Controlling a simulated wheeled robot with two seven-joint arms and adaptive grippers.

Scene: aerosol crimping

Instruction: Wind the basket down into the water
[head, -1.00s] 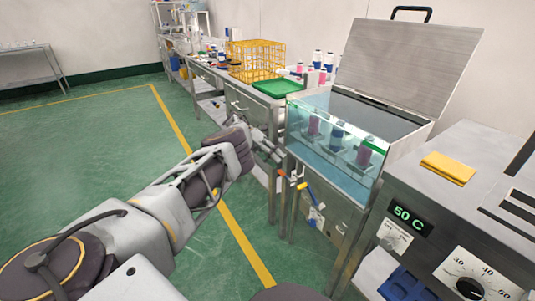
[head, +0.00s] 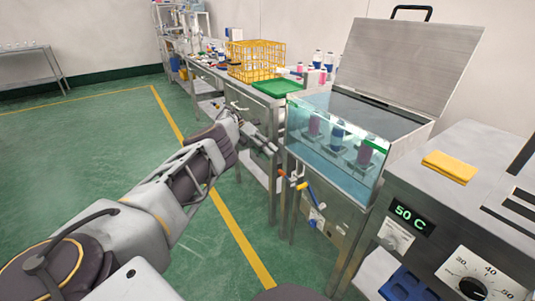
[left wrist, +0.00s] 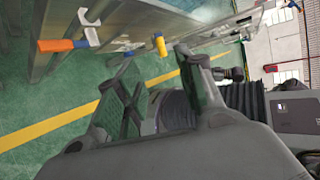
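The glass-fronted water tank (head: 350,178) stands right of centre with its lid (head: 405,58) raised. Inside, a few cans (head: 337,133) stand in grey holders over the pale blue water; I cannot tell how deep they sit. A yellow wire basket (head: 255,58) stands on the bench behind. Orange and blue handles (head: 305,188) show on the tank's left front, and an orange-blue handle shows in the left wrist view (left wrist: 62,45). My left gripper (head: 270,147) is open and empty, left of the tank and apart from it; its fingers also show in the left wrist view (left wrist: 160,95). My right gripper is not in view.
A heater unit (head: 440,215) with a 50 C display and dial stands at the right, with a yellow cloth (head: 449,167) on top. A green tray (head: 278,88) and bottles are on the metal bench (head: 240,98). The green floor at left is clear.

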